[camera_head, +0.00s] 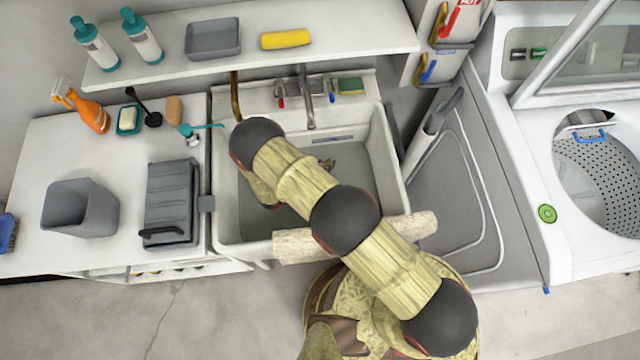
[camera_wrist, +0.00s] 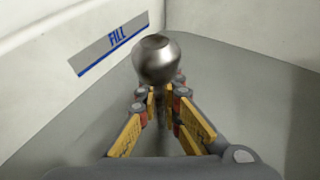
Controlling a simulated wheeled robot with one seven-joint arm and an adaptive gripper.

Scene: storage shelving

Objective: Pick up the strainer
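A shiny, rounded metal piece (camera_wrist: 157,60), which looks like the strainer's knob, shows just past my fingertips in the wrist view. My gripper (camera_wrist: 165,97) has its two yellow-padded fingers close together, with a narrow dark gap between them. The metal piece looks wider than this gap. I cannot tell whether the fingers touch it or grip a part below it. The strainer cannot be made out there.
The basin wall (camera_wrist: 45,65) with a FILL label (camera_wrist: 112,45) is close on the left. A faucet (camera_head: 307,95) stands at the sink's back edge. A counter with a grey bin (camera_head: 78,208) is left; a washer (camera_head: 525,200) is right.

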